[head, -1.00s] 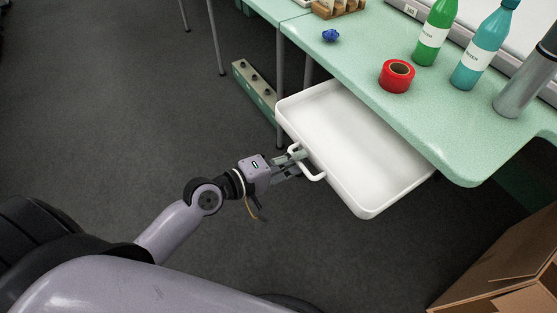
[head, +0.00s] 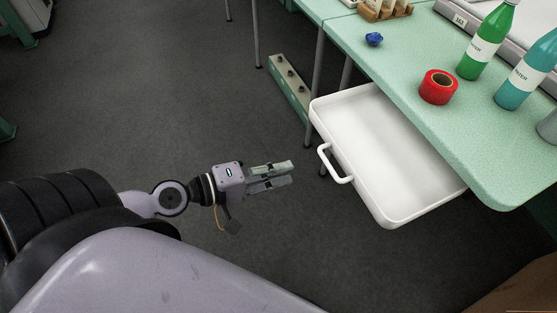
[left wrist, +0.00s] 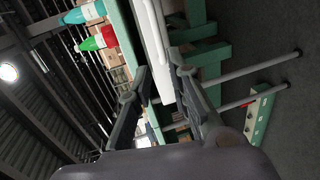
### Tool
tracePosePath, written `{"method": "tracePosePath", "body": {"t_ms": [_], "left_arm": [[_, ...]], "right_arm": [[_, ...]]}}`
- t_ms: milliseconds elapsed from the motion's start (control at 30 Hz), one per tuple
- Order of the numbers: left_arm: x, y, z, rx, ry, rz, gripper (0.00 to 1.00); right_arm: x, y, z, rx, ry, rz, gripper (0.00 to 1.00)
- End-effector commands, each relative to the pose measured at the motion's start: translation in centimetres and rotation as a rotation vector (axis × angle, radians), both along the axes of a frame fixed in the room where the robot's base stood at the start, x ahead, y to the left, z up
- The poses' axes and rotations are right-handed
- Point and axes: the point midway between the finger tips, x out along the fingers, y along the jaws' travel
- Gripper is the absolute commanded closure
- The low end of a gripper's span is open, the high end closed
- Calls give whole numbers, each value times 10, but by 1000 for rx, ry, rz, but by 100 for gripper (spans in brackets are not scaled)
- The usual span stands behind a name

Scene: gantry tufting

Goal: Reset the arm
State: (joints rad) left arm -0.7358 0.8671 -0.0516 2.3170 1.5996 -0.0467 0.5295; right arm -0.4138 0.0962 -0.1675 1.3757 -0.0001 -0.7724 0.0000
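My left gripper (head: 290,174) is open and empty, to the left of the white drawer (head: 400,212) and clear of its handle. The drawer is pulled out from under the green table and looks empty. Its white handle (head: 335,166) is on the side facing my gripper, with a gap between them. In the left wrist view, the two dark fingers (left wrist: 160,72) stand apart, with the drawer's white edge (left wrist: 152,45) beyond them. My right gripper is not in view.
On the green table (head: 415,55) stand a red tape roll (head: 438,87), a green bottle (head: 485,42), a teal bottle (head: 523,77) and a small blue object (head: 374,39). A brown box (head: 515,290) is at the lower right. Open floor surrounds my gripper.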

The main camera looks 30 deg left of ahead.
Motion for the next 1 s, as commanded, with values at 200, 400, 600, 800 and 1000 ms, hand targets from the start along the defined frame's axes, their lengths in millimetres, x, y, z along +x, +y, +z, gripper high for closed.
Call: {"method": "tracePosePath", "body": {"t_ms": [200,400,600,800,1000], "left_arm": [[0,0,0,0,0,0,82],[0,0,0,0,0,0,82],[5,14,-41,153,-23,-2,82],[-4,42,-177,609,19,-90,82],[-50,46,-309,1001,171,-319,82]], "right_arm": [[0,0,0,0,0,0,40],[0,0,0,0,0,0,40],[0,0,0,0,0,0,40],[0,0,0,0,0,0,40],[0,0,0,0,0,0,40]]}}
